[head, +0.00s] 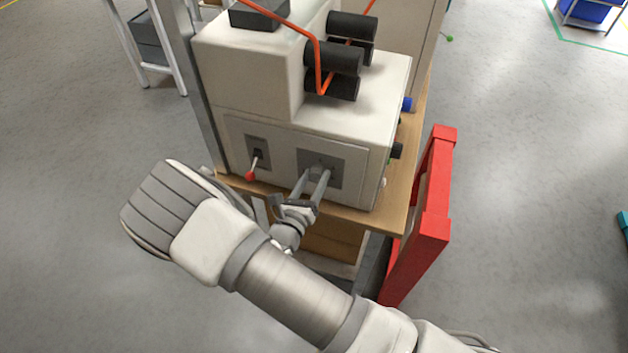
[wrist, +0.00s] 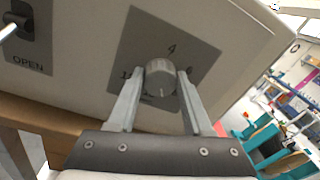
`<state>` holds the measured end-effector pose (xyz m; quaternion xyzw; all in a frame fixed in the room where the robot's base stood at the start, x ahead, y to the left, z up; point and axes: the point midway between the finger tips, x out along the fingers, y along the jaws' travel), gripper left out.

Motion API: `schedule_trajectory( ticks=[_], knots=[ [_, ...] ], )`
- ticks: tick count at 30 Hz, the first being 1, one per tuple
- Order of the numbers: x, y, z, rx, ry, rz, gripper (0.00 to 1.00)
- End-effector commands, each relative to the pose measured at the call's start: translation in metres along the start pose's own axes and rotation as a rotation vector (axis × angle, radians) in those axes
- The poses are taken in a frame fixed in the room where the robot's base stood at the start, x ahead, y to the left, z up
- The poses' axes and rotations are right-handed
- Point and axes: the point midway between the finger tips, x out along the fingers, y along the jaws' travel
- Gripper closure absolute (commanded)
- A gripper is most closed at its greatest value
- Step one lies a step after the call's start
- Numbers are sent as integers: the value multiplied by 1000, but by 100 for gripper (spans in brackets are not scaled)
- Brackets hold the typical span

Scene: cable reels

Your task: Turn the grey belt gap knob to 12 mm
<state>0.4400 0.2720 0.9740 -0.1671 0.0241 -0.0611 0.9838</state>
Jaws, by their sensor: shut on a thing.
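The grey belt gap knob (wrist: 160,78) is ribbed and sits on a grey square dial plate (wrist: 200,62) on the white machine's front. A small pale mark shows low on its face. On the plate I read 4 above the knob, 6 at right and a partly covered number starting with 1 at left. The plate also shows in the head view (head: 335,160). My gripper (wrist: 157,82) is shut on the knob, one finger on each side. In the head view my gripper (head: 315,175) reaches the plate and hides most of the knob.
A red-tipped lever (head: 252,172) is left of the dial; the wrist view shows an OPEN label (wrist: 28,63) below its slot. Black rollers (head: 335,58) with an orange cable (head: 318,62) are above. A red frame (head: 425,215) stands close right of the wooden bench (head: 400,190).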

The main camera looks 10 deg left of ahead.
Motion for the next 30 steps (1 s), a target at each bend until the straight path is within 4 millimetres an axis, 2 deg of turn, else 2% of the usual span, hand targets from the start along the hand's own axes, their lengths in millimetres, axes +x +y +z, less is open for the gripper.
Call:
schedule_trajectory(
  ticks=[30],
  knots=[
    [1,-3,-6,967,35,39,100]
  ],
)
